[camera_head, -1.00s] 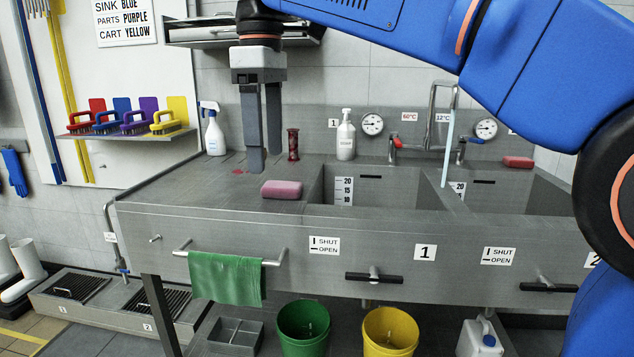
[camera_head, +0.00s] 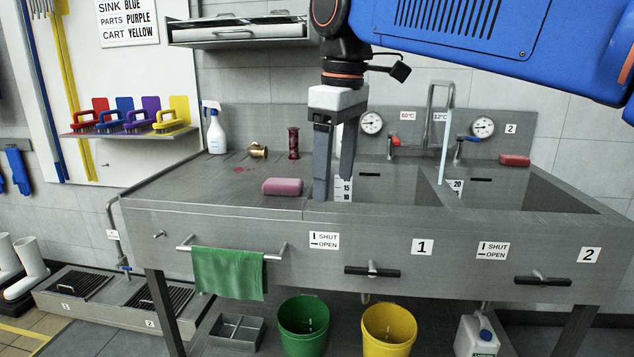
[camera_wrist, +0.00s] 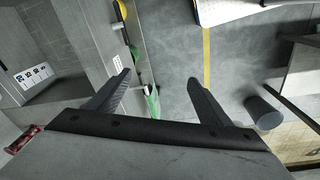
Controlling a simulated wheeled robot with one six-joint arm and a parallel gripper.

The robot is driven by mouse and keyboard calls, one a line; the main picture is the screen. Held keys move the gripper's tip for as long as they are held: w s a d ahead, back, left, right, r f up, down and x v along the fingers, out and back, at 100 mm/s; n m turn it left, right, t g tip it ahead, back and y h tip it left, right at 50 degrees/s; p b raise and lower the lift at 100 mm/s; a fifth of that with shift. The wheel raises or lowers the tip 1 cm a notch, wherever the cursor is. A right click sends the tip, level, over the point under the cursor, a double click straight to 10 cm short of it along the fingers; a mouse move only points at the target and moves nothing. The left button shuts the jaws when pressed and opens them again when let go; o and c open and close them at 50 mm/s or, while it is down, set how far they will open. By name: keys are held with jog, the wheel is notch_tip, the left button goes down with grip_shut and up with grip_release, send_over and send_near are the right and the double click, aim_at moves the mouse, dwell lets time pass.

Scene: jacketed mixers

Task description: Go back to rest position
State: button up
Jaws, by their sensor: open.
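My gripper (camera_head: 333,192) is open with nothing between its fingers. In the head view it hangs pointing down in front of the left basin of the steel sink (camera_head: 225,221), just right of the pink sponge (camera_head: 283,187). It hides most of the white soap bottle behind it. In the wrist view, the two dark fingers of my gripper (camera_wrist: 160,90) are spread well apart, with the floor and the sink's front side beyond them.
A brass fitting (camera_head: 257,150), a dark red cylinder (camera_head: 293,143) and a spray bottle (camera_head: 214,128) stand on the left counter. A tap (camera_head: 437,110) rises behind the basins. Green (camera_head: 303,324) and yellow (camera_head: 389,329) buckets stand below. Brushes (camera_head: 137,120) sit on a wall shelf.

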jog(key=s+d+f+m+t, duration=0.1)
jog(key=s+d+f+m, duration=0.2)
jog(key=d+f, duration=0.45)
jog(key=s+d+f+m+t, duration=0.1)
jog(key=s+d+f+m, duration=0.2)
jog(key=d+f, duration=0.45)
jog(key=s+d+f+m+t, duration=0.1)
jog(key=s+d+f+m, duration=0.2)
jog(key=f, duration=0.4)
jog(key=s+d+f+m, duration=0.3)
jog(key=s+d+f, duration=0.3)
jog(key=d+f, duration=0.2)
jog(key=shift+s+t+h, duration=0.25)
jog(key=shift+t+h, duration=0.05)
jog(key=shift+t, duration=0.1)
jog(key=shift+o, duration=0.6)
